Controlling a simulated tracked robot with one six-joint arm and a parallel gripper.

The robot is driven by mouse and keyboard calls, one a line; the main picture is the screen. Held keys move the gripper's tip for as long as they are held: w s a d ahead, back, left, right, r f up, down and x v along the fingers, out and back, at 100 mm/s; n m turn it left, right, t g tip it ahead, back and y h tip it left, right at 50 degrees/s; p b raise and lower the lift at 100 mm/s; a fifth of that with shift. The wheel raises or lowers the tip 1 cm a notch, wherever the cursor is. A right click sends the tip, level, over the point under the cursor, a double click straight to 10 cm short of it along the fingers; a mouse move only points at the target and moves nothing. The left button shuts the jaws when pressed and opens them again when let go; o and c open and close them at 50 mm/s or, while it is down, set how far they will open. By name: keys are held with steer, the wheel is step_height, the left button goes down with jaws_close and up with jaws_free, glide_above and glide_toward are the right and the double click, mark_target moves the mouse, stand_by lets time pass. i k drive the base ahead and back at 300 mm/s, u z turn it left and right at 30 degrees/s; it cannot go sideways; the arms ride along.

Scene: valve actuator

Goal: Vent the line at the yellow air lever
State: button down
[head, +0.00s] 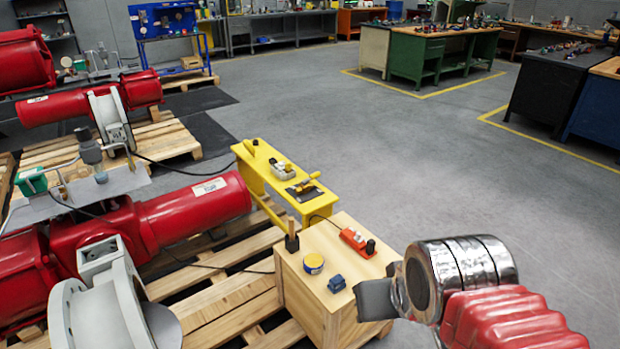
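A small valve fitting with what looks like the yellow air lever (308,181) sits on a dark plate on top of the yellow stand (257,160), near the middle of the head view. A pale block with a dark top (284,170) is just left of it. My gripper (378,299) is at the lower right, at the right edge of the wooden box, well apart from the lever and nearer the camera. Only a grey finger piece shows clearly; my silver wrist and red sleeve hide the rest, so its opening cannot be read.
The wooden box (300,300) carries a red switch unit (357,242), a yellow tin (313,263), a blue piece (336,284) and a dark-handled tool (292,238). Red actuators (195,207) on pallets fill the left. A black cable crosses the pallet.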

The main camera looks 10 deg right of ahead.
mark_target(316, 173)
steer(key=k, duration=1)
steer(key=z, duration=1.05)
steer(key=i, duration=1.8)
